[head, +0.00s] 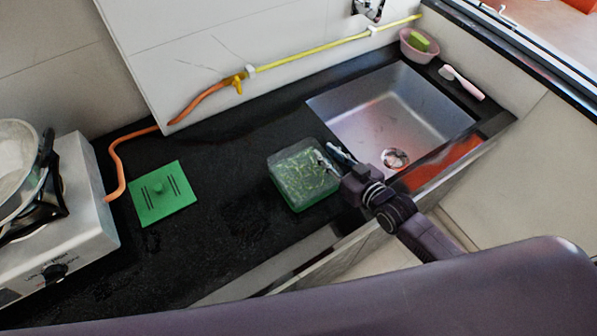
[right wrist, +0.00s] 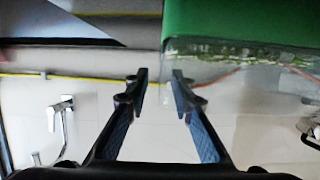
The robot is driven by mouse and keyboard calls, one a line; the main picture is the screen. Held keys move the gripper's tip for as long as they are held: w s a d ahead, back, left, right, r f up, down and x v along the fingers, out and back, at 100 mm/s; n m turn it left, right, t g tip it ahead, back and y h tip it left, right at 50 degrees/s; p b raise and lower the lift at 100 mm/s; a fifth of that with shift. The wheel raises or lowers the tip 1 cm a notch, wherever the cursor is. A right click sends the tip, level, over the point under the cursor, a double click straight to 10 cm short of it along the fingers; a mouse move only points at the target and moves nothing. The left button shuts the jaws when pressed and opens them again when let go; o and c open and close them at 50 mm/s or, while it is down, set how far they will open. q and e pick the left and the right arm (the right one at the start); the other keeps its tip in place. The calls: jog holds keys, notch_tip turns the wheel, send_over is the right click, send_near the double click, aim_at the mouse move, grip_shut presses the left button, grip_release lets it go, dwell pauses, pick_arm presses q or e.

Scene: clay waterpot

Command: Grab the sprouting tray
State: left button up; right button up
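The sprouting tray (head: 303,175) is a clear-walled square box with a green base and sprouts or green strands inside. It sits on the black counter, left of the sink. My right gripper (head: 330,157) is at its upper right side, fingers pointing left toward the box. In the right wrist view the tray (right wrist: 245,60) fills the upper right, its green part on top. The two fingers (right wrist: 158,78) there are apart with a gap between them, near the tray's edge. Whether a finger touches the tray I cannot tell. My left gripper is not in view.
A gas stove (head: 75,215) with a pot stands at far left, with an orange hose (head: 118,160). The sink (head: 390,110) is right of the tray.

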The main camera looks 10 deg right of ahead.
grip_shut()
jog(key=shift+r, duration=0.15)
dwell(0.4)
